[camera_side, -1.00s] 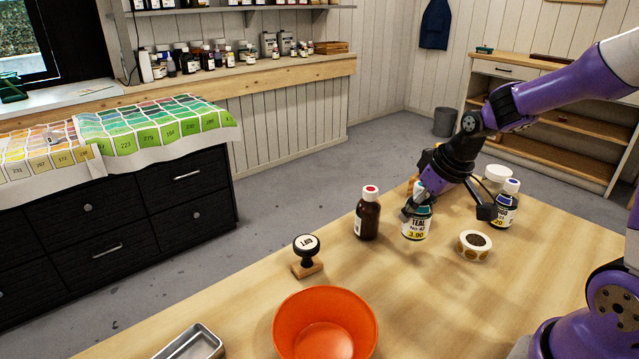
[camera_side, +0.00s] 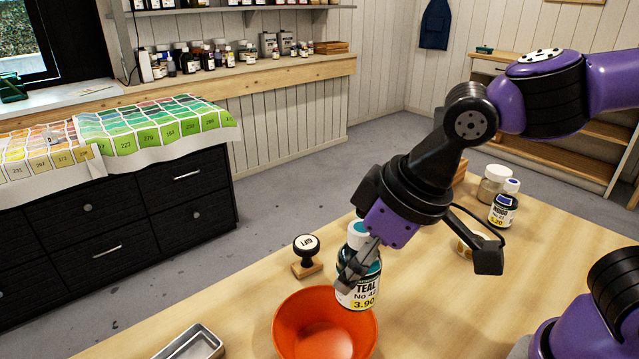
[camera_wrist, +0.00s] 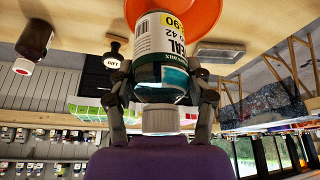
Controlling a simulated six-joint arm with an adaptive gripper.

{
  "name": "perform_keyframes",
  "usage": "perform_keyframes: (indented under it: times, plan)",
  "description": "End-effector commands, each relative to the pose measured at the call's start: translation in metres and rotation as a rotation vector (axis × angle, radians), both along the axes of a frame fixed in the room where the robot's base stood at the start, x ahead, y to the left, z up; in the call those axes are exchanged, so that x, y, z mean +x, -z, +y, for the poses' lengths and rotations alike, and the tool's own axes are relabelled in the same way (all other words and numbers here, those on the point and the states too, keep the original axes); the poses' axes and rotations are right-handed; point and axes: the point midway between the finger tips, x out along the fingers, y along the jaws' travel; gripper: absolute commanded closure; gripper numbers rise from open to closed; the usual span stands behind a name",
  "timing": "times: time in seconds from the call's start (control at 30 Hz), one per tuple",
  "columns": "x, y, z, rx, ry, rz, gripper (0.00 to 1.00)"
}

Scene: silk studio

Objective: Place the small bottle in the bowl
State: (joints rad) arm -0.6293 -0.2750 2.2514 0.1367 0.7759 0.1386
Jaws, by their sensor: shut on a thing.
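My gripper (camera_side: 358,262) is shut on the small bottle (camera_side: 362,288), a teal bottle with a pale teal and white cap and a label reading TEAL and 3.90. The bottle is held upright with a slight tilt, above the right rear rim of the orange bowl (camera_side: 300,325) in the side view. The bowl stands empty on the table. In the wrist view the bottle (camera_wrist: 160,70) sits between my two fingers, with the orange bowl (camera_wrist: 208,15) partly hidden behind it.
A stamp (camera_side: 306,257) stands behind the bowl, and a metal tray (camera_side: 192,345) lies at its left. A dark blue-labelled bottle (camera_side: 503,210), a jar (camera_side: 493,185) and a sticker roll (camera_side: 466,246) are at the right. A brown bottle (camera_wrist: 34,40) shows in the wrist view.

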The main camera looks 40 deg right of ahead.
Motion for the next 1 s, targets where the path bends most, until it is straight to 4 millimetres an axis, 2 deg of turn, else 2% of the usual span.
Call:
perform_keyframes:
  times: [0.03,0.1,0.2,0.3,0.4,0.57,0.8,1.0]
  plan:
    - [-0.013,-0.001,0.019,0.001,-0.082,-0.001,0.93]
    - [-0.031,-0.002,0.039,0.001,-0.176,-0.002,0.93]
    - [-0.054,-0.003,0.060,0.002,-0.286,-0.003,0.93]
    - [-0.070,-0.003,0.073,0.002,-0.360,-0.002,0.93]
    - [-0.077,-0.002,0.078,0.001,-0.398,-0.002,0.93]
    - [-0.061,0.011,0.069,-0.002,-0.399,0.002,0.93]
    - [-0.011,0.044,0.045,-0.001,-0.398,0.004,0.93]
    - [0.017,0.063,0.032,0.001,-0.404,0.001,0.93]
